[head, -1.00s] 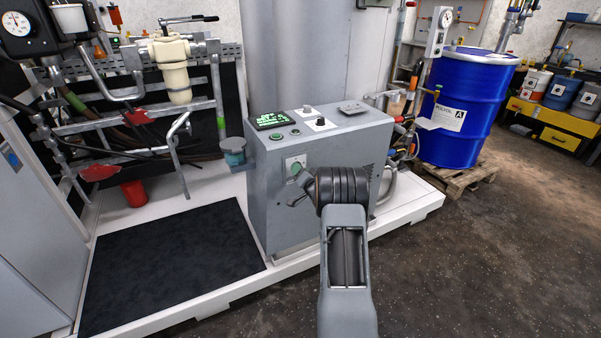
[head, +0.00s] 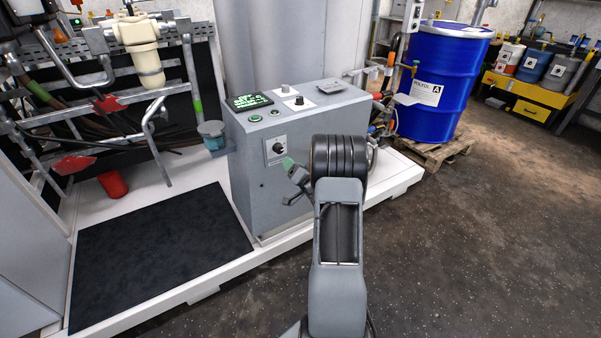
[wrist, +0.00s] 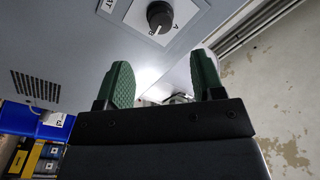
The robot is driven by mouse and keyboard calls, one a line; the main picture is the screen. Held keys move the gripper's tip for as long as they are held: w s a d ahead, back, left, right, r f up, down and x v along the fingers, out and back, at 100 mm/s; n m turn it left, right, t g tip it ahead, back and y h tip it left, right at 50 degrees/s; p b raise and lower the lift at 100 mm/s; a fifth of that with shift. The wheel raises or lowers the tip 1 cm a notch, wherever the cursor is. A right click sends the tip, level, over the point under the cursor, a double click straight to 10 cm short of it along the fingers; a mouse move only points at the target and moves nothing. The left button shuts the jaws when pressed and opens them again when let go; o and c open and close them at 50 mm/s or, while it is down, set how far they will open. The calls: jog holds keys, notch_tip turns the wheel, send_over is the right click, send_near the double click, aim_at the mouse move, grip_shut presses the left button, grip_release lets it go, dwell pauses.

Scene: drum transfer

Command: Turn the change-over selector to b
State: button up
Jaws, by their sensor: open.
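The change-over selector (head: 279,147) is a dark round knob on a pale plate on the front of the grey cabinet. In the wrist view the selector (wrist: 160,14) is at the top edge, with a letter A on its plate and a pale mark on the knob's near edge. In the head view my gripper (head: 289,164) is just right of and below the selector.
The grey cabinet (head: 252,190) carries a lit display (head: 249,101) and other knobs on top. A small blue-grey cup (head: 211,135) juts from its left side. A blue drum (head: 438,85) stands on a pallet behind right. The floor (head: 480,240) at right is clear.

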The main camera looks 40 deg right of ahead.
jog(key=s, duration=0.4)
jog(key=shift+s+a+f, duration=0.1)
jog(key=shift+s+a, duration=0.05)
jog(key=shift+a, duration=0.1)
dwell(0.4)
